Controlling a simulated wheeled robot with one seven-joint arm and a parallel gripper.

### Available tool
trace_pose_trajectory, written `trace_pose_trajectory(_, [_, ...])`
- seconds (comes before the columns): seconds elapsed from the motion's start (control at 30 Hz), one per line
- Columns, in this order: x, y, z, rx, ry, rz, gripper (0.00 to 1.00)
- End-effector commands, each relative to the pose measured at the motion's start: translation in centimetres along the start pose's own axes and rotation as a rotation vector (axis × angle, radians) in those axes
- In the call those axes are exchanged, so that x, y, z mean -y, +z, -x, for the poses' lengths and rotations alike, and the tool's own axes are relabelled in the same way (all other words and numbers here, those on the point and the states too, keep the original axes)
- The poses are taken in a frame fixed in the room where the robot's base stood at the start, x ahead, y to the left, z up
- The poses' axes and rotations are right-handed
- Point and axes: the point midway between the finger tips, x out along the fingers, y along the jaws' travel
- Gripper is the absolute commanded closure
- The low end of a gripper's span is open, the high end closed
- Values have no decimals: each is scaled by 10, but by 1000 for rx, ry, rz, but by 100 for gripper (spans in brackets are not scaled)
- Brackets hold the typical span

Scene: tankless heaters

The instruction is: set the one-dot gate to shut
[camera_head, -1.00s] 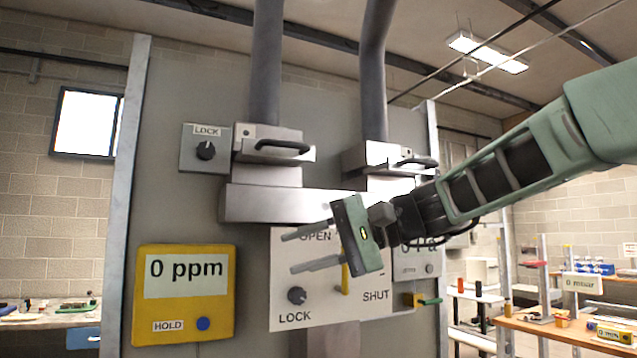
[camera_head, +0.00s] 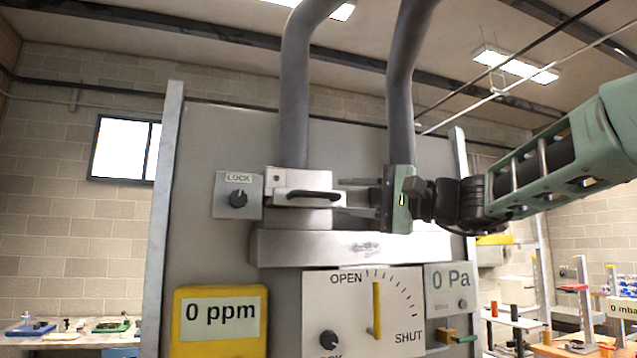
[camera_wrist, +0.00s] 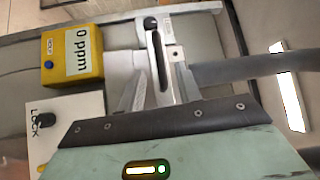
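The left gate (camera_head: 300,217) is a pale metal slide with a black bar handle (camera_head: 315,194), under a grey pipe. One small dark dot shows beside the handle (camera_wrist: 157,62) in the wrist view, on the gate plate (camera_wrist: 177,72). My gripper (camera_head: 345,197) is open, its fingers pointing left at the right end of this handle. In the wrist view the handle lies between the two fingertips (camera_wrist: 160,75); contact cannot be told. My gripper hides the right gate. The dial (camera_head: 345,290) has a yellow pointer (camera_head: 377,310) standing upright, nearer OPEN than SHUT.
A LOCK knob (camera_head: 238,198) sits left of the left gate. A yellow 0 ppm meter (camera_head: 220,335) and a 0 Pa meter (camera_head: 449,285) flank the dial. Grey pipes (camera_head: 296,100) rise above the gates. Benches stand to both sides.

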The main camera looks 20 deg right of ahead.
Motion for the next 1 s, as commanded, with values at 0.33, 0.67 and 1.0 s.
trace_pose_trajectory(0.33, [2,0,-58,1,1,-1,66])
trace_pose_trajectory(0.67, [0,0,-69,0,1,1,66])
trace_pose_trajectory(1.0, [0,0,-69,0,1,0,100])
